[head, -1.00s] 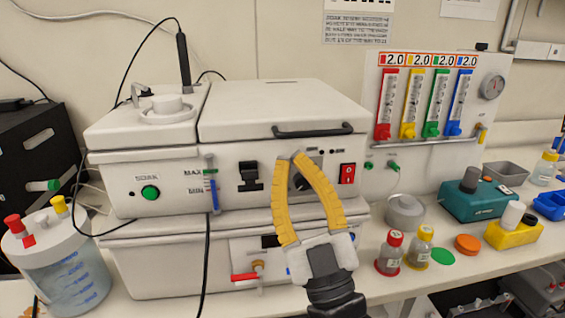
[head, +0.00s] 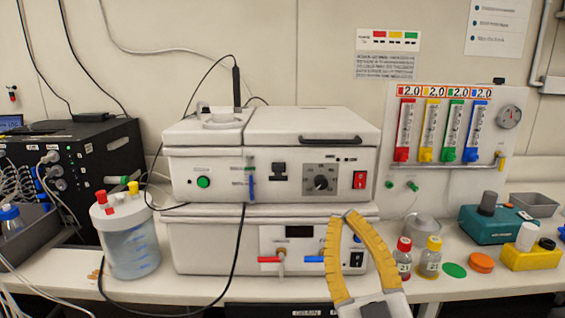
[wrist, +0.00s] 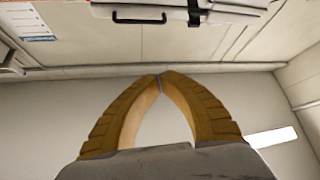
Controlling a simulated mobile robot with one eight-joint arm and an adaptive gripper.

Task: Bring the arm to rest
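My gripper (head: 348,215) has two yellow ribbed fingers whose tips meet, with nothing between them. In the head view it is at the lower middle, in front of the right part of the lower white shaker unit (head: 205,250). Its grey palm runs to the bottom edge of the picture. In the wrist view the closed fingertips (wrist: 158,76) point at a plain pale wall, and a white unit with a dark handle (wrist: 140,15) shows along the top edge.
The upper shaker unit (head: 225,180) has a dial and red switch. Two small bottles (head: 403,258) stand just right of my gripper, with a green cap (head: 454,270) and an orange cap (head: 481,262) beyond. A clear jar (head: 130,240) stands left.

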